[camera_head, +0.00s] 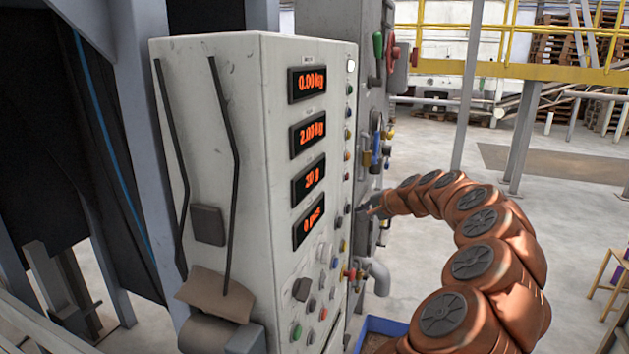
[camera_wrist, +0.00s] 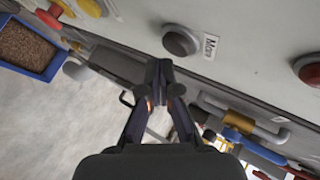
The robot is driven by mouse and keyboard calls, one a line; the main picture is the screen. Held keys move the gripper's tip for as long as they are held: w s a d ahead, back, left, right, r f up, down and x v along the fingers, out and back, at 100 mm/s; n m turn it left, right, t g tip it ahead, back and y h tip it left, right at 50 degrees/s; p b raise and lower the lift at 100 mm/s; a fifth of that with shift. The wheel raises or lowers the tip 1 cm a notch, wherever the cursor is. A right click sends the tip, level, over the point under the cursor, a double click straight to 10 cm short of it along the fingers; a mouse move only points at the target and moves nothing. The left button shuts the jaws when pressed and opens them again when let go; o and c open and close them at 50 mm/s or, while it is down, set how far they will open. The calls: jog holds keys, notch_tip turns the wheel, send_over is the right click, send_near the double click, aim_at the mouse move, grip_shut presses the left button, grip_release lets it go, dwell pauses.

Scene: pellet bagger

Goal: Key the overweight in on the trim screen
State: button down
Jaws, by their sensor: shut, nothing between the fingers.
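The cabinet (camera_head: 255,120) carries a column of red-lit displays. The top display (camera_head: 307,83) reads 0.00 kg, and the second (camera_head: 307,131) looks like 2.00 kg, last digits unclear. The third (camera_head: 308,181) seems to read 20 g, and the lowest (camera_head: 308,221) 0 pcs. I cannot tell which is the trim screen. My gripper (camera_wrist: 160,65) is shut and empty in the wrist view, its tips just below a dark round button (camera_wrist: 181,40) with a small label (camera_wrist: 210,45). Contact cannot be told. In the head view my gripper (camera_head: 372,210) is small beside the cabinet's right side.
Several coloured buttons (camera_head: 310,308) sit low on the cabinet front. A red button (camera_wrist: 308,70) is right in the wrist view. A blue tray (camera_wrist: 52,68) of brown pellets stands below left. Pipes and valves (camera_head: 378,150) crowd the machine behind. Open floor lies right.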

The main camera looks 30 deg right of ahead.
jog(key=shift+s+d, duration=0.1)
jog(key=shift+s, duration=0.1)
jog(key=s+d, duration=0.1)
jog(key=s+d+b, duration=0.1)
jog(key=s, duration=0.1)
jog(key=s+d+b, duration=0.1)
jog(key=shift+s+d, duration=0.1)
jog(key=shift+s, duration=0.3)
dwell(0.3)
